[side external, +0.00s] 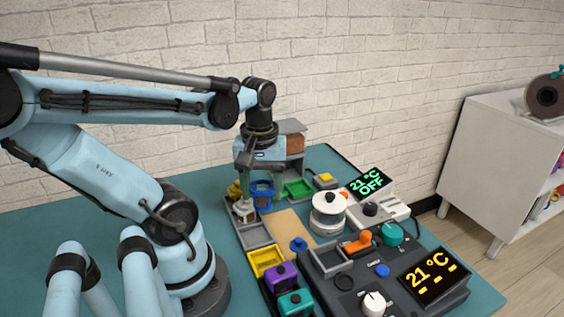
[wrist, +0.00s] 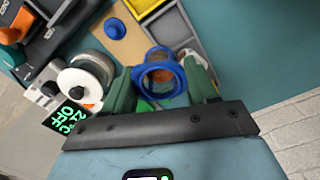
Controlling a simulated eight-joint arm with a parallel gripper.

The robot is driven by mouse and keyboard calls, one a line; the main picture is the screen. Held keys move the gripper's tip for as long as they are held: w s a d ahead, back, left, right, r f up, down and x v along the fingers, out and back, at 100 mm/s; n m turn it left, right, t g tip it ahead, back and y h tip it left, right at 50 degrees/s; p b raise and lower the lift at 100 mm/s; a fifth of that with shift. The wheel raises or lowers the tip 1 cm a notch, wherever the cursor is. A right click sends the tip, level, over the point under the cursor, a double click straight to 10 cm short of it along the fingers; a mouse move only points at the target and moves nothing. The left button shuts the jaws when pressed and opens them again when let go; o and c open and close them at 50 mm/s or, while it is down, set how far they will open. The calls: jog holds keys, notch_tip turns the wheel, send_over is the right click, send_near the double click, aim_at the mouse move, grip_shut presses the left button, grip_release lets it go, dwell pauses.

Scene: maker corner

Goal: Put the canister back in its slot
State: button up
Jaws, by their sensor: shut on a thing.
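The canister (wrist: 160,76) appears to be the blue-rimmed, round, partly see-through thing between my green fingers in the wrist view. My gripper (wrist: 162,88) is shut on it. In the side view the blue canister (side external: 262,192) shows below my gripper (side external: 263,180), among the trays at the back of the table. It looks roughly upright. Its underside is hidden, so I cannot tell whether it touches what is below. I cannot make out for sure which opening is its slot.
A green tray (side external: 299,189) lies just right of the canister. A small pale thing (side external: 243,211) stands close on its left. A white spool-like thing (side external: 328,213), a yellow tray (side external: 265,260) and dark control panel (side external: 372,282) stand nearer. The table's left part is clear.

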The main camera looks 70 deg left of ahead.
jog(key=shift+s+d+f, duration=0.15)
jog(key=shift+s+f, duration=0.65)
jog(key=shift+s, duration=0.3)
jog(key=shift+f, duration=3.1)
jog(key=shift+f, duration=0.6)
jog(key=o, duration=1.2)
jog(key=shift+o, duration=0.2)
jog(key=shift+r, duration=0.1)
jog(key=shift+r, duration=3.45)
